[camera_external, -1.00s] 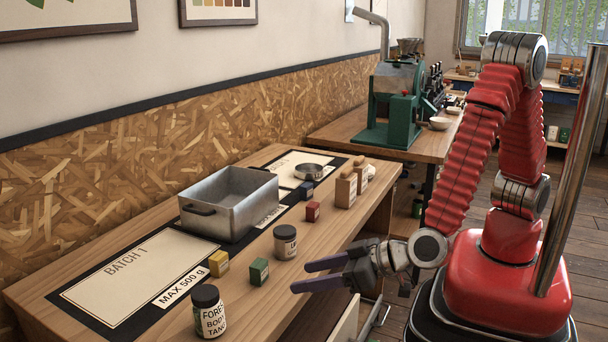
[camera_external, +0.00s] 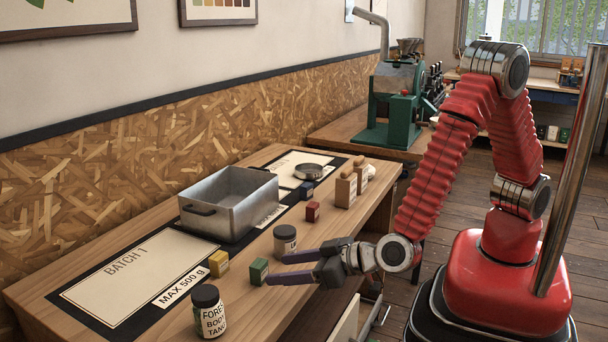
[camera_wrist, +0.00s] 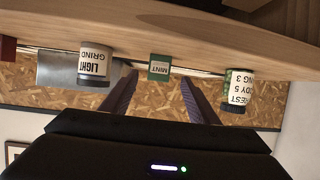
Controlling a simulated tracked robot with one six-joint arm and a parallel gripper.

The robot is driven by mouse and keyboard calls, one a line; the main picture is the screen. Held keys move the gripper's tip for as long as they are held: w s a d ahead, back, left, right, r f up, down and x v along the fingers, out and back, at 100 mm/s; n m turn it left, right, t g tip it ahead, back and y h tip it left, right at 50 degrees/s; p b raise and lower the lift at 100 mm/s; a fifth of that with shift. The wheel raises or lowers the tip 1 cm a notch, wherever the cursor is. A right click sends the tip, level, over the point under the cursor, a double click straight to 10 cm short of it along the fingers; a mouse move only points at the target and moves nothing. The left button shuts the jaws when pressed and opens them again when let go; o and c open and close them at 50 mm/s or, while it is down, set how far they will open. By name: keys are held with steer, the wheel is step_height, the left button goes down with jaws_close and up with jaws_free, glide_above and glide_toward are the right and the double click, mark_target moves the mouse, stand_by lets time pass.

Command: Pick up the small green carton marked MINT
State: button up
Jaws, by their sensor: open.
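The small green carton (camera_external: 259,271) stands upright on the wooden table near its front edge. In the wrist view the carton (camera_wrist: 160,68) shows its MINT label and lies between the lines of my two fingers, beyond their tips. My gripper (camera_external: 276,268) is open and empty, level and pointing left at the carton. Its fingertips are close to the carton in the external view; whether they reach either side of it I cannot tell. The fingers also show in the wrist view (camera_wrist: 159,84), spread apart.
A LIGHT GRIND jar (camera_external: 285,241) stands behind the fingers, and a FOREST-labelled jar (camera_external: 208,311) stands at the front left. A yellow carton (camera_external: 219,263), a red carton (camera_external: 313,211) and a metal tub (camera_external: 232,222) are farther back. An open drawer (camera_external: 346,322) is below.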

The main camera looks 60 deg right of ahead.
mark_target(264, 270)
steer(key=shift+x, duration=1.3)
steer(key=shift+x, duration=2.65)
steer(key=shift+r, duration=0.15)
steer(key=shift+c, duration=0.2)
steer(key=c, duration=1.1)
